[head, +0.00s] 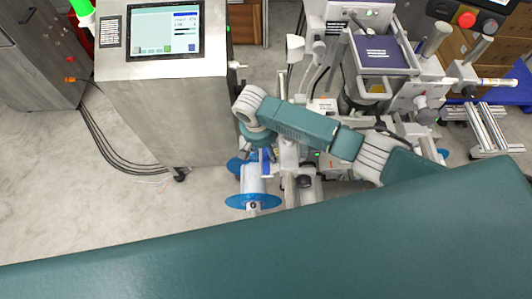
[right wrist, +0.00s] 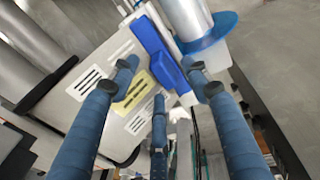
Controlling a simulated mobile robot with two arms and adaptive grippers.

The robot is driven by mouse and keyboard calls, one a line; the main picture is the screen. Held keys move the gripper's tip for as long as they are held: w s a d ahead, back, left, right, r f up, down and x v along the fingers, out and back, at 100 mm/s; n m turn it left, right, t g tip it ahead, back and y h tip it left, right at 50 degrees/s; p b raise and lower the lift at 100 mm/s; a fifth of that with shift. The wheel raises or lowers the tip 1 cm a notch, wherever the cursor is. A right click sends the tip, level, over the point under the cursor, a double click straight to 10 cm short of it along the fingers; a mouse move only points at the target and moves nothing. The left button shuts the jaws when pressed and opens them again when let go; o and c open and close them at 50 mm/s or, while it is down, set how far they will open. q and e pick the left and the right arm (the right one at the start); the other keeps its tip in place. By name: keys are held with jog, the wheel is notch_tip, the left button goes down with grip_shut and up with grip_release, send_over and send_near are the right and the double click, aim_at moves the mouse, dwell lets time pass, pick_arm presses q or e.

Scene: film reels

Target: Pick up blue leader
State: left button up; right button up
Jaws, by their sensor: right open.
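A blue leader (right wrist: 153,52), a glossy elongated blue piece, lies between and beyond the spread fingers in the right wrist view. It seems to show as a small blue piece (head: 266,160) beside the reel in the head view. A reel (head: 253,185) with a pale cylindrical core and blue end discs lies next to it; its blue disc (right wrist: 212,35) shows at the top of the wrist view. My right gripper (right wrist: 162,76) is open and empty, its fingers around the leader's near end, contact unclear. In the head view the arm partly hides it. My left gripper is not in view.
A steel cabinet with a screen (head: 163,30) stands left of the reel. A machine with a purple-topped box (head: 382,53) stands at the right. Cables (head: 105,140) lie on the floor at left. A pale panel with slots and a yellow label (right wrist: 133,90) lies beside the leader.

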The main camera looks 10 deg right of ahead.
aim_at(266, 151)
jog(key=c, duration=0.4)
grip_shut()
pick_arm(q)
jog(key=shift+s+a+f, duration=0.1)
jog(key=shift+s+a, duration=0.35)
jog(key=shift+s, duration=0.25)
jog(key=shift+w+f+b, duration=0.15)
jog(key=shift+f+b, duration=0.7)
jog(key=shift+b, duration=0.05)
pick_arm(e)
notch_tip(266, 151, up, 10)
jog(key=shift+a, duration=0.1)
